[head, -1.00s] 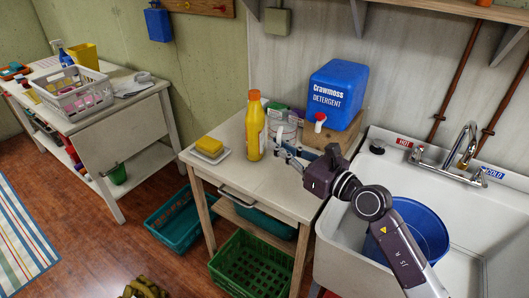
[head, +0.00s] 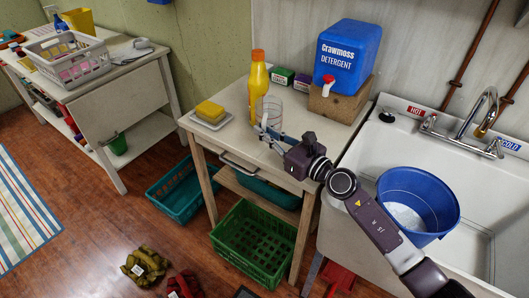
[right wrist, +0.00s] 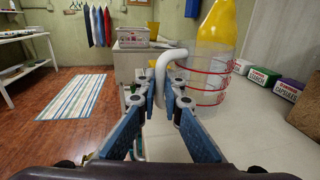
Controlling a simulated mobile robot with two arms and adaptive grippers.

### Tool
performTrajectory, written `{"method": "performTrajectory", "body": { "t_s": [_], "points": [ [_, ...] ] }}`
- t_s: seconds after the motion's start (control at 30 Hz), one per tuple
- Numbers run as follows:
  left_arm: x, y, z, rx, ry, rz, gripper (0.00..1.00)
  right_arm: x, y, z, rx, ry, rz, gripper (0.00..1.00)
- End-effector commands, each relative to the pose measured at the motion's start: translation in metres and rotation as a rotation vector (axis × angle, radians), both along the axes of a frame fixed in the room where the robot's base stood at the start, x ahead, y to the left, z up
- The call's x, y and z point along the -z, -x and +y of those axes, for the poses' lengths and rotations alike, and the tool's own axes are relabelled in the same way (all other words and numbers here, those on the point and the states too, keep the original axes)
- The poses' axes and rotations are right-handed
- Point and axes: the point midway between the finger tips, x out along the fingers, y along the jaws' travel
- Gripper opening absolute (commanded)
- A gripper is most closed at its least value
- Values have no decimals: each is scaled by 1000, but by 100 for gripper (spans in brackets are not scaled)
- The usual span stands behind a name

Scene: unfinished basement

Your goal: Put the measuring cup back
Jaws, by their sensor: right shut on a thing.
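The measuring cup (head: 270,107) is clear, with red markings and a pale handle that show in the right wrist view (right wrist: 208,88). It is upright over the small white table (head: 228,135), close to the yellow bottle (head: 258,80). I cannot tell whether its base touches the tabletop. My right gripper (head: 264,132) is shut on the cup's handle, with its fingertips on either side of the handle in the right wrist view (right wrist: 166,100). My left gripper is not in view.
The blue detergent container (head: 346,58) stands on a wooden block (head: 340,101) behind the cup. Small boxes (head: 284,76) stand at the wall. A yellow sponge (head: 210,110) lies on a dish at the left. The sink with a blue bucket (head: 425,190) is at the right.

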Motion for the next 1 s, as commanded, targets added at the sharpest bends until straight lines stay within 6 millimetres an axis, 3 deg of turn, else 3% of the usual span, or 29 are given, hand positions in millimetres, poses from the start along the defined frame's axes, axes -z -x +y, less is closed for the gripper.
{"method": "performTrajectory", "body": {
  "t_s": [0.4,0.9,0.93,1.0],
  "points": [
    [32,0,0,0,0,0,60,46,0,0,1,-3,0,0],
    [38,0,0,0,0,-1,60,53,0,0,0,-1,-1,0],
    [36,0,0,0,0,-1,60,52,0,0,0,-1,-1,11],
    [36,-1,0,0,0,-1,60,51,0,0,0,-1,-1,18]
  ]
}}
